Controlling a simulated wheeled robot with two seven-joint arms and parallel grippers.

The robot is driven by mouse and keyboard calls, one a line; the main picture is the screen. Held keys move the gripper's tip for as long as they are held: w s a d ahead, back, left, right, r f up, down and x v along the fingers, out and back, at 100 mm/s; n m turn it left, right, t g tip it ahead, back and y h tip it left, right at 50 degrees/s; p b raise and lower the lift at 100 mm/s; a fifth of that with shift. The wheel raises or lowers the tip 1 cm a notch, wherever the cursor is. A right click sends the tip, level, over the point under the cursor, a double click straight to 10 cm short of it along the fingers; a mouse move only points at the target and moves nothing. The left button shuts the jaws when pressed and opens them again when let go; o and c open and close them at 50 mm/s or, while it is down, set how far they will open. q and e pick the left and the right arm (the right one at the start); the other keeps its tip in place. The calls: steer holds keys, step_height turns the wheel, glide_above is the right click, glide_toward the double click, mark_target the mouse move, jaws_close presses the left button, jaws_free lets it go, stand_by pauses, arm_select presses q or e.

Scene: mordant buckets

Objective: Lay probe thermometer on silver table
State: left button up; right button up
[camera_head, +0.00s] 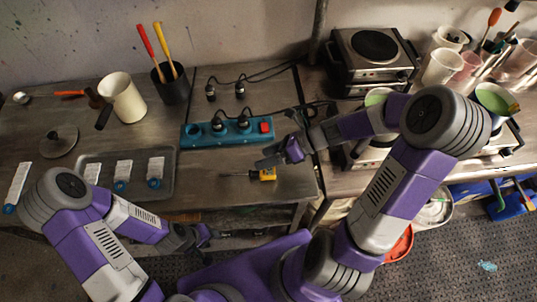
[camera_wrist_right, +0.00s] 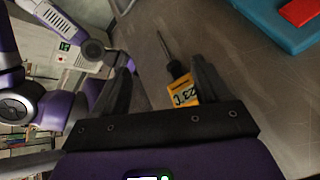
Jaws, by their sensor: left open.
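The probe thermometer (camera_head: 267,174) has a yellow body with a display, a black neck and a thin metal probe pointing left. It appears to lie on the grey metallic table top (camera_head: 215,165), near its front edge. My right gripper (camera_head: 281,157) is just above and behind it. In the right wrist view the thermometer (camera_wrist_right: 183,90) shows between the spread fingers, close to the right-hand finger, and the fingers are open. My left gripper (camera_head: 205,235) is low, in front of the table's front edge, open and away from the thermometer. I cannot tell which surface is the silver table.
A blue power strip (camera_head: 228,132) with plugs lies behind the thermometer. A tray (camera_head: 165,188) with tagged blue-ended items, a cream jug (camera_head: 122,98) and a black pot (camera_head: 171,84) stand left. A hot plate (camera_head: 374,58) and cups stand right. Bare table lies left of the thermometer.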

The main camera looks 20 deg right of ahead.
steer(key=shift+o, duration=0.3)
steer(key=shift+d, duration=0.1)
steer(key=shift+d+r, duration=0.25)
steer(key=p+v, duration=0.2)
steer(key=v, duration=0.4)
steer(key=shift+s+d+r, duration=0.2)
steer(key=shift+d, duration=0.05)
